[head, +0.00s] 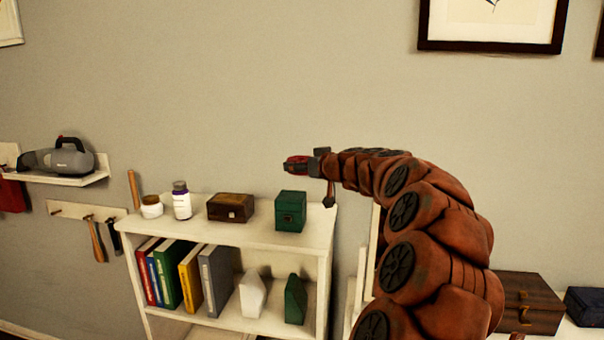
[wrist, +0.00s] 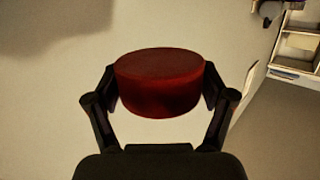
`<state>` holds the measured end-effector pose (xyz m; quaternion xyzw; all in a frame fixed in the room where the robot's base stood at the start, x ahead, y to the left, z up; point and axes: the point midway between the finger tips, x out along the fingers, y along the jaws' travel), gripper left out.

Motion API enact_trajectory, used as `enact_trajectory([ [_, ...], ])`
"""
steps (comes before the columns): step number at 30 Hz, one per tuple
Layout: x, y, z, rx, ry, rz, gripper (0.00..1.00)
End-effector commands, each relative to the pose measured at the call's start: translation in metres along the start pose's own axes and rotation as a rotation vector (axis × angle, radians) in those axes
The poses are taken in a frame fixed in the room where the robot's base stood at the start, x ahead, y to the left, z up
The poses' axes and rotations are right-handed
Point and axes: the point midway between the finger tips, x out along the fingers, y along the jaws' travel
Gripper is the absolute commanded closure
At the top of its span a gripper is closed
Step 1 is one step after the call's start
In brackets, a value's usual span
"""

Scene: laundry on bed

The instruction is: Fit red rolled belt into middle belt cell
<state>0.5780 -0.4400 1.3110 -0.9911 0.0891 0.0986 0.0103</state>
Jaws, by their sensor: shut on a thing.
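The red rolled belt (wrist: 160,85) is a short, round red roll between the two dark fingers of my gripper (wrist: 160,92) in the wrist view. The fingers press on its left and right sides. In the head view the red belt (head: 293,163) shows small at the tip of my gripper (head: 300,164), held in the air above and beyond the top of the white shelf unit. Bare wall is behind it. No belt cell or belt organizer can be made out in either view.
The white bookshelf (head: 250,236) carries a green box (head: 290,211), a brown wooden box (head: 230,208), a white bottle (head: 181,200) and a jar (head: 151,206). Books stand below. A dark brown chest (head: 530,302) is at lower right. The air left of my gripper is clear.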

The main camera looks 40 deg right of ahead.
Motion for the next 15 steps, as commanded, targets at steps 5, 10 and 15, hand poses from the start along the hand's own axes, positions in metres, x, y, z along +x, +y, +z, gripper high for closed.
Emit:
enact_trajectory([
  [5,0.003,-0.002,0.016,0.005,-0.003,-0.004,0.59],
  [10,0.006,-0.001,0.03,0.003,-0.001,-0.003,0.59],
  [15,0.007,0.0,0.034,0.0,-0.001,0.0,0.59],
])
